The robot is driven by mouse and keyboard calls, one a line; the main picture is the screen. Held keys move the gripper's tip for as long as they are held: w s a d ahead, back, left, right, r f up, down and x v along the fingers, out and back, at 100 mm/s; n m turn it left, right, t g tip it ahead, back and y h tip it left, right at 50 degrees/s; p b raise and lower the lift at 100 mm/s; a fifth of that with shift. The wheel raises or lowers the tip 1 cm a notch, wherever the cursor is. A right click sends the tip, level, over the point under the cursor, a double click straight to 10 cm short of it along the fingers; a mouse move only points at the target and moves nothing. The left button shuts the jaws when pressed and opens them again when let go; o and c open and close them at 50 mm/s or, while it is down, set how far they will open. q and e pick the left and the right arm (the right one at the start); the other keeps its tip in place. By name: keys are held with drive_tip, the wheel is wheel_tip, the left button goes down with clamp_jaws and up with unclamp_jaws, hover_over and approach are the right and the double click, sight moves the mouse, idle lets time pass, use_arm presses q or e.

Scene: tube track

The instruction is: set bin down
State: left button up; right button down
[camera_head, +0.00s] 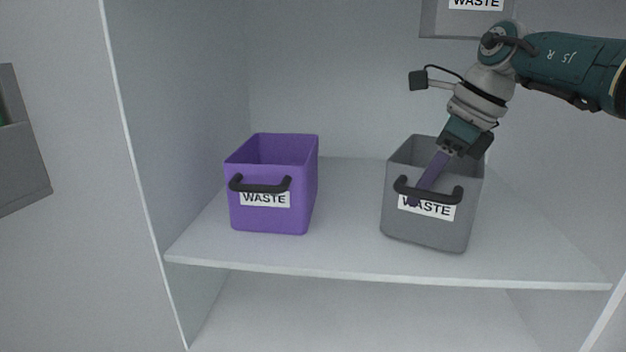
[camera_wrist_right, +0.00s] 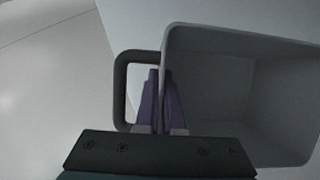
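The grey waste bin (camera_head: 420,228) is upright, turned a little, at the right of the white shelf (camera_head: 345,255). Its base looks at or very near the shelf surface; I cannot tell for sure that it touches. My right gripper (camera_head: 415,197) reaches down over its front wall, with a purple finger behind the black handle (camera_head: 450,198). In the right wrist view, the fingers (camera_wrist_right: 160,85) are close together on either side of the bin's wall, beside the handle (camera_wrist_right: 121,90). The bin (camera_wrist_right: 245,85) looks empty there. My left gripper is out of view.
A purple waste bin (camera_head: 270,210) stands on the same shelf to the left, with a clear gap between. Another grey bin (camera_head: 440,22) shows partly on the upper right. A cabinet wall (camera_head: 180,120) bounds the shelf at left.

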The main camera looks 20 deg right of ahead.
drive_tip(key=shift+f+b, duration=0.5)
drive_tip(key=shift+f, duration=0.05)
drive_tip(key=c, duration=1)
unclamp_jaws()
drive_tip(key=shift+o, duration=0.2)
drive_tip(key=p+v, duration=0.7)
drive_tip(key=v, duration=0.2)
drive_tip(key=shift+r+p, duration=0.1)
drive_tip(key=shift+p, duration=0.25)
drive_tip(key=shift+s+d+r, duration=0.1)
drive_tip(key=shift+r, duration=0.3)
